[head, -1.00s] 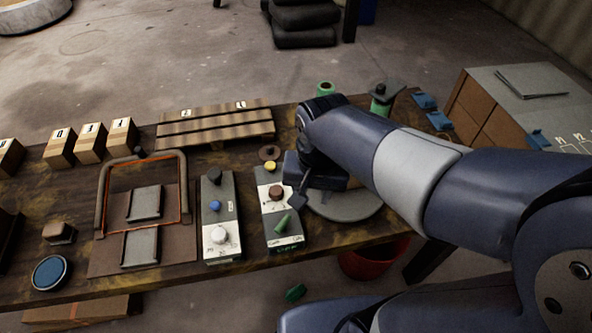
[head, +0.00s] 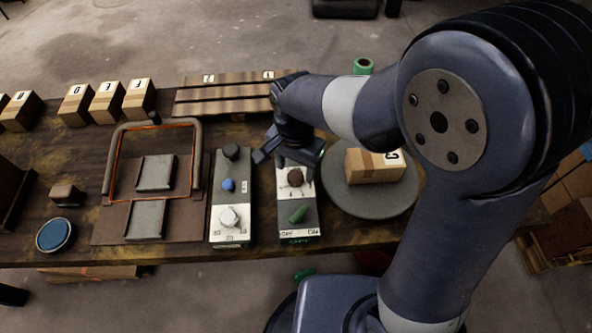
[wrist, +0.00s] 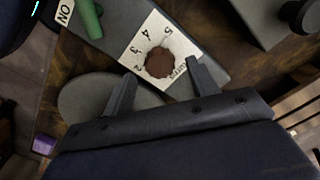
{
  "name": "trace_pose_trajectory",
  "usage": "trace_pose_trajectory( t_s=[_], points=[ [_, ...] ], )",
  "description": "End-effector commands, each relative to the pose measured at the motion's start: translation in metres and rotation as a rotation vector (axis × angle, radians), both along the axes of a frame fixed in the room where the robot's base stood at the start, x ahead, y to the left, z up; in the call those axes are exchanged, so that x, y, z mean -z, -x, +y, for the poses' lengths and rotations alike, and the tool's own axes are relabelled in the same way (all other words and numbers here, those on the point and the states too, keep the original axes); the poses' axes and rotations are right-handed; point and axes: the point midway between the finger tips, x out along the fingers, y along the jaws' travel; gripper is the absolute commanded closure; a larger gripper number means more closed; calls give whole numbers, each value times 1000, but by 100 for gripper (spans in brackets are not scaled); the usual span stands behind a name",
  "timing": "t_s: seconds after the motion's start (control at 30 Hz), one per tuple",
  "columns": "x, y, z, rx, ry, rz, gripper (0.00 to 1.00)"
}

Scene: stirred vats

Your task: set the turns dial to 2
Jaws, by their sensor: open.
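The turns dial is a round brown knob (head: 295,178) on a grey and white control panel in the head view. In the wrist view the dial (wrist: 160,63) sits on a white plate with numbers including 3, 4 and 5 around it and a partly hidden word at its side. I cannot tell which number it points at. My gripper (head: 284,162) is open and empty, just behind and above the dial. In the wrist view its fingertips (wrist: 161,72) stand on either side of the dial's near edge. I cannot tell whether they touch it.
A green switch (head: 298,214) marked OFF and ON is on the same panel. A second panel with a white knob (head: 230,217) and a blue knob (head: 228,185) stands left. A round grey plate (head: 345,197) bearing a box (head: 368,166) is right. An orange-edged frame (head: 111,165) is further left.

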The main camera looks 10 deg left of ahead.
Motion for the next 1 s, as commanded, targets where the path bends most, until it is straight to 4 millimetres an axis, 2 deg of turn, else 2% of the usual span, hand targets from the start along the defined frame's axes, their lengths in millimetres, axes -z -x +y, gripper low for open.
trace_pose_trajectory(
  t_s=[0.03, 0.2, 0.5, 1.0],
  points=[
    [8, 0, 0, 0, 2, 3, 44],
    [19, 0, 0, 0, 0, 0, 44],
    [21, 0, 0, 0, -1, -1, 44],
    [21, 0, 0, 0, -1, -1, 85]
  ],
)
